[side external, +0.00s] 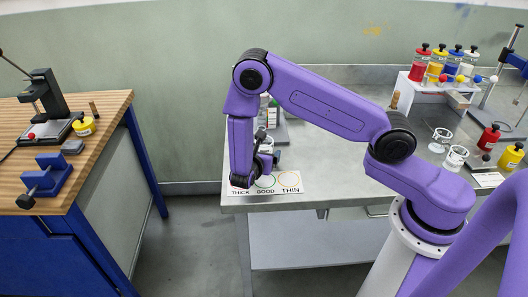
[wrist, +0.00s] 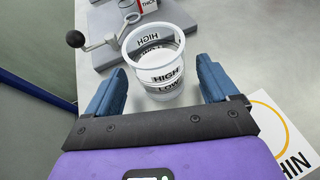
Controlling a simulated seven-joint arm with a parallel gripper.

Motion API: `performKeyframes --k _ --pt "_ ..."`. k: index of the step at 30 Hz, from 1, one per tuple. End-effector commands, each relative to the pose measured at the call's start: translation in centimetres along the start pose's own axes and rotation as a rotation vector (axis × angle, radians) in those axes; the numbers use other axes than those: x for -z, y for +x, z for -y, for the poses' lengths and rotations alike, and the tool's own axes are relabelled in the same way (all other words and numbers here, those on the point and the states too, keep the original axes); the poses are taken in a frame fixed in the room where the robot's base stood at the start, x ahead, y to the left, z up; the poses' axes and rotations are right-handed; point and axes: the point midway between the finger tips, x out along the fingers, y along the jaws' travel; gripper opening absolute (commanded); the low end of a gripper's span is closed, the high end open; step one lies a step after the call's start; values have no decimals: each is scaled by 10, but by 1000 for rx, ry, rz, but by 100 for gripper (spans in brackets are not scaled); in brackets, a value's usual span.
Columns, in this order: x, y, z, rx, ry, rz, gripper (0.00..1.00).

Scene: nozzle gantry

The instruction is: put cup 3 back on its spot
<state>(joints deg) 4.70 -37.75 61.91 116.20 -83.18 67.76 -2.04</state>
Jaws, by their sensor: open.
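A clear cup (wrist: 155,72) with a white rim and the words HIGH and LOW stands upright between the fingers of my open gripper (wrist: 162,88) in the wrist view. I see no number on it, so I cannot tell whether it is cup 3. Gaps show between the cup and both blue fingers. In the side view my gripper (side external: 262,167) is low at the metal table's left end, behind the THICK, GOOD, THIN card (side external: 290,183); the arm hides the cup there. Two other clear cups (side external: 440,138) (side external: 455,158) stand at the table's right. No marked spot is readable.
A grey stand with a ball-ended lever (wrist: 100,40) is close behind the cup. A white rack (side external: 440,90) with coloured bottles stands at the back right, and red (side external: 489,136) and yellow (side external: 511,156) bottles stand nearer. The metal table's middle (side external: 340,160) is clear.

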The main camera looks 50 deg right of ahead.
Motion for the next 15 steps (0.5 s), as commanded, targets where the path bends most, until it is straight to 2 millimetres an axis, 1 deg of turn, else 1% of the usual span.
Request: performKeyframes --k 1,6,10,15 --pt "0 -13 -2 -6 -1 0 87" --pt "0 -47 -1 -6 0 0 87" --pt "0 -69 -1 -5 0 1 87" --pt "0 -86 0 -2 0 1 87"
